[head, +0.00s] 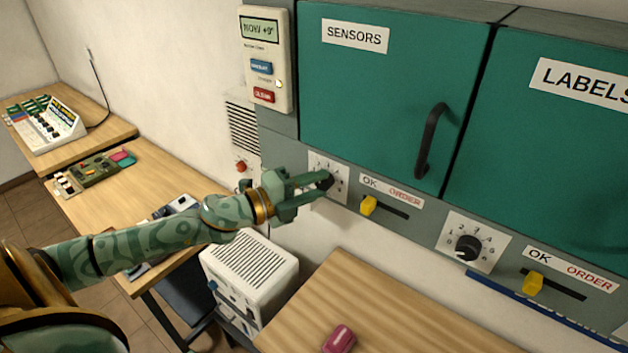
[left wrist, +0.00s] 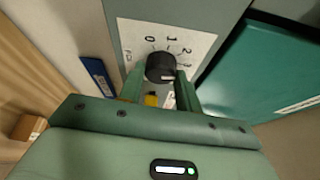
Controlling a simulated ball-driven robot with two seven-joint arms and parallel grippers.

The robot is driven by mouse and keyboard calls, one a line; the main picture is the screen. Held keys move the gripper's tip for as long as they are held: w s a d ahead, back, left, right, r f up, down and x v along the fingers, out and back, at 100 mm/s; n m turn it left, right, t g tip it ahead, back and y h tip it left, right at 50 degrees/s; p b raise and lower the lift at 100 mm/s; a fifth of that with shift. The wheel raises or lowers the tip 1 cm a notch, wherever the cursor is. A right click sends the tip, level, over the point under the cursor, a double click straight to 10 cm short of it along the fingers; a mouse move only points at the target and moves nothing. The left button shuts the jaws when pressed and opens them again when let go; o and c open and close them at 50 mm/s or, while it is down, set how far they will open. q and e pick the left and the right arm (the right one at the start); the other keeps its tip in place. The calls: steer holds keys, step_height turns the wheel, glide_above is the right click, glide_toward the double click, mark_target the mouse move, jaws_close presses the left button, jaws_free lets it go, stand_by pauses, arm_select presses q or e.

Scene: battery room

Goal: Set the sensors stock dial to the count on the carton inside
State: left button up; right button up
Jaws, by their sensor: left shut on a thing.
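The sensors stock dial is a black knob (head: 325,184) on a white numbered plate (head: 341,170), below the shut green SENSORS door (head: 375,90). My left gripper (head: 318,184) reaches it from the left and is shut on the knob. In the left wrist view the knob (left wrist: 160,68) sits between the two green fingers, and the plate (left wrist: 195,42) shows 0, 1, 2 and part of other numbers. I cannot tell which number the knob points to. The carton inside is hidden behind the door. My right gripper is not in view.
A yellow slider (head: 369,205) marked OK and ORDER sits right of the dial. The LABELS door (head: 560,140), its dial (head: 468,248) and slider (head: 533,284) are farther right. A dark door handle (head: 431,140) juts out. A wooden table (head: 390,310) with a pink object (head: 339,338) is below.

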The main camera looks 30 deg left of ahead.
arm_select(q)
steer(key=m, duration=0.1)
steer(key=m+g+y, duration=0.1)
steer(key=m, duration=0.2)
steer(key=shift+r+m+y, duration=0.25)
steer(key=shift+m+y, duration=0.05)
steer(key=shift+m, duration=0.1)
steer(key=shift+d+m+g+y, duration=0.15)
steer(key=shift+m+g+y, duration=0.35)
steer(key=shift+m+y, duration=0.8)
steer(key=shift+f+m, duration=0.1)
steer(key=shift+m, duration=0.3)
steer(key=shift+s, duration=0.1)
steer(key=o, duration=1)
steer(key=shift+c, duration=0.2)
